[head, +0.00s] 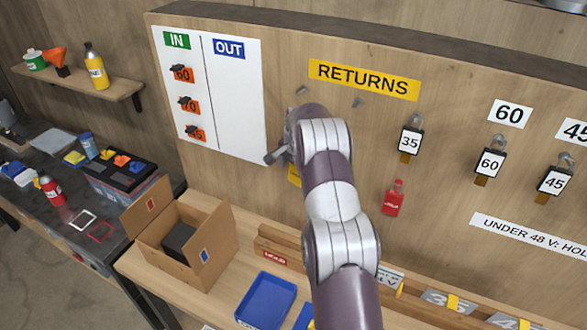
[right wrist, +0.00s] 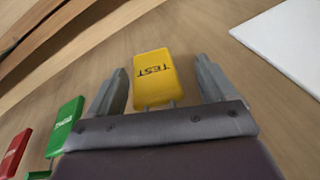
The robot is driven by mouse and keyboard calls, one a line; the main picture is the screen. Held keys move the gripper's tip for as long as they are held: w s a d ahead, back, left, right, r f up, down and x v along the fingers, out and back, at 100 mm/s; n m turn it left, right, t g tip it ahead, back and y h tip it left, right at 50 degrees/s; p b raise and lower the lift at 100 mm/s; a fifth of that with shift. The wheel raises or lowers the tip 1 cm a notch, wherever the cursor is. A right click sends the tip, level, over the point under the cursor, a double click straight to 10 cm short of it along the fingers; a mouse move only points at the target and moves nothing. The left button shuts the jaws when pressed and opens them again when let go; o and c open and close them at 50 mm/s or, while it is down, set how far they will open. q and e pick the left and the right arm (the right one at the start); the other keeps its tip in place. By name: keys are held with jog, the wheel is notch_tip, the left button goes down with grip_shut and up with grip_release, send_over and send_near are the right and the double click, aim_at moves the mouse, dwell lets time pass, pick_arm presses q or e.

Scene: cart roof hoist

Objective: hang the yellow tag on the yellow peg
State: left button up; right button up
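The yellow tag (right wrist: 152,66), marked TEST, is against the wooden wall panel and appears upside down in the right wrist view. In the head view only a small part of the yellow tag (head: 294,176) shows beside my arm. My right gripper (right wrist: 160,80) is open, with one finger on each side of the tag and gaps visible. In the head view my right gripper (head: 279,154) is at the panel, partly covered by its own arm. My left gripper is not in view. I cannot make out a yellow peg; two greyish pegs (head: 302,90) (head: 358,102) show below the RETURNS sign.
Green (right wrist: 65,126) and red (right wrist: 15,155) tags are beside the yellow one. The IN/OUT board (head: 235,100) is left. Below are an open cardboard box (head: 212,250) and a blue tray (head: 243,318).

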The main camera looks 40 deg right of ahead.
jog(key=shift+d+r, duration=0.15)
jog(key=shift+r, duration=0.15)
jog(key=b+v, duration=0.2)
jog(key=v, duration=0.1)
jog(key=b+v, duration=0.1)
jog(key=v, duration=0.1)
jog(key=shift+w+d, duration=0.1)
jog(key=shift+d, duration=0.05)
jog(key=p+v, duration=0.3)
jog(key=v, duration=0.4)
jog(key=shift+a, duration=0.35)
